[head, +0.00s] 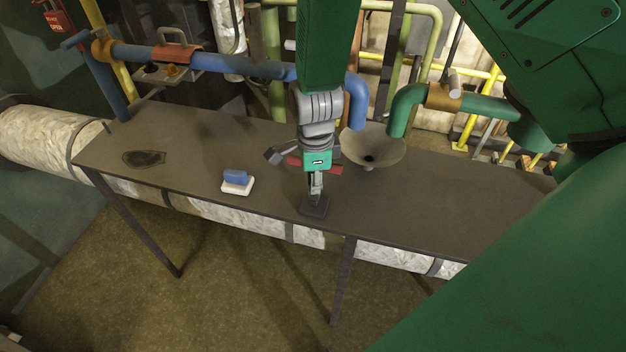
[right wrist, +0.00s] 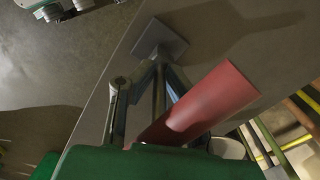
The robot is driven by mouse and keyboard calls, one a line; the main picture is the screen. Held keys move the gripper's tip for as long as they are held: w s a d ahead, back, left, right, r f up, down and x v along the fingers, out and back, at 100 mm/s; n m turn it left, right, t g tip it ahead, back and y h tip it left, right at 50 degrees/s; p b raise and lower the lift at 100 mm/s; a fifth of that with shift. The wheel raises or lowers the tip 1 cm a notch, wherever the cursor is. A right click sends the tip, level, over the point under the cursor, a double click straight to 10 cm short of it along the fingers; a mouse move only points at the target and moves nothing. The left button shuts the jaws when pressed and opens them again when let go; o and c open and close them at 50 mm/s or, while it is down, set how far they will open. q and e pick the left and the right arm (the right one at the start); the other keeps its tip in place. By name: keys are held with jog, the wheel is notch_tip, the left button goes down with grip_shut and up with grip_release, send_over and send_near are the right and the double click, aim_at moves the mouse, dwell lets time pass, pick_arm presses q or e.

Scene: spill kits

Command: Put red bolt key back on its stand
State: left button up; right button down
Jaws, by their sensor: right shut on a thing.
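My right gripper (head: 316,190) points down over the front part of the table, close above a small dark square plate (head: 314,210). This plate looks like the stand's base. It also shows beyond my fingertips in the right wrist view (right wrist: 163,41). The gripper is shut on the red bolt key. The key's red bar (head: 334,169) passes behind my palm in the head view and shows large beside my fingers in the right wrist view (right wrist: 206,100). The exact contact is hidden by the fingers. I cannot tell whether key and plate touch. My left gripper is not in view.
A blue and white block (head: 237,182) lies left on the table (head: 200,140). A dark stain (head: 144,158) is farther left. A pale funnel (head: 372,148) stands behind, right of the gripper. Pipes run along the back. The table's right part is clear.

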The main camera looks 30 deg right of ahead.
aim_at(336, 169)
jog(key=shift+p, duration=0.35)
jog(key=shift+f+b, duration=0.6)
jog(key=shift+f, duration=0.55)
dwell(0.3)
jog(key=c, duration=1.5)
grip_release()
jog(key=shift+r, duration=0.1)
notch_tip(336, 169, up, 12)
jog(key=shift+f, duration=0.15)
